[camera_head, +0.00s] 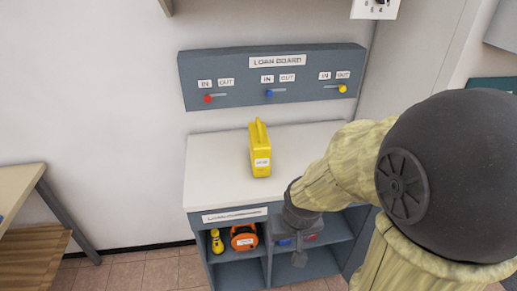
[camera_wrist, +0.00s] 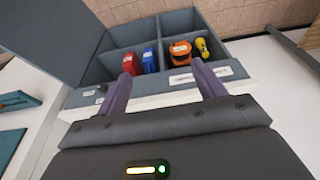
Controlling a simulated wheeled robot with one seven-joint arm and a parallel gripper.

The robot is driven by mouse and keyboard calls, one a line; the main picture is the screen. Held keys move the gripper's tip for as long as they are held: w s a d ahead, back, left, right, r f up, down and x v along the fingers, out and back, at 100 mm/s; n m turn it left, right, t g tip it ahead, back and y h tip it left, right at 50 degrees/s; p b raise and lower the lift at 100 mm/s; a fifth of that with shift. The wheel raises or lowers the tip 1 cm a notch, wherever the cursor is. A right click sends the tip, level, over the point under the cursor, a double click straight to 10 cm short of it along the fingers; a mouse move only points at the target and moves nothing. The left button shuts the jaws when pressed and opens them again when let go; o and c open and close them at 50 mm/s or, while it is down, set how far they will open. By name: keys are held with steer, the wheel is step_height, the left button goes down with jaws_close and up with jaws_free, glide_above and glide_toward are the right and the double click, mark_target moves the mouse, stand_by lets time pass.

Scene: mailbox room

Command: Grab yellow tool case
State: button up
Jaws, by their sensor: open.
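The yellow tool case (camera_head: 260,152) stands upright on the white top of the loan cabinet (camera_head: 215,165), with its handle up and a white label on its front. It is not visible in the wrist view. My gripper (camera_head: 299,258) hangs in front of the cabinet, below the top's front edge, to the right of and lower than the case. In the wrist view my gripper (camera_wrist: 162,69) has its two fingers wide apart with nothing between them, and points toward the cabinet's shelves.
The open shelves hold an orange reel-like item (camera_head: 244,238), a small yellow item (camera_head: 217,241) and, in the wrist view, red (camera_wrist: 131,63) and blue (camera_wrist: 149,60) cases. A loan board (camera_head: 270,78) hangs behind the top. A wooden table (camera_head: 20,185) stands left. The top around the case is clear.

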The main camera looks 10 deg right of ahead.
steer(key=shift+o, duration=1.3)
steer(key=w+f+t, duration=0.1)
steer(key=w+t, duration=0.2)
steer(key=w, duration=0.4)
steer(key=w+a+f+t, duration=0.1)
steer(key=w+f+t, duration=0.1)
steer(key=w, duration=0.5)
steer(key=shift+w+n+t, duration=0.15)
steer(key=shift+n+t, duration=0.15)
steer(key=shift+t, duration=0.1)
steer(key=w+m+t+h, duration=0.1)
steer(key=w+t, duration=0.7)
steer(key=t, duration=0.1)
steer(key=shift+w+d+r+b, duration=0.15)
steer(key=shift+d+r+b, duration=0.3)
steer(key=shift+w, duration=0.1)
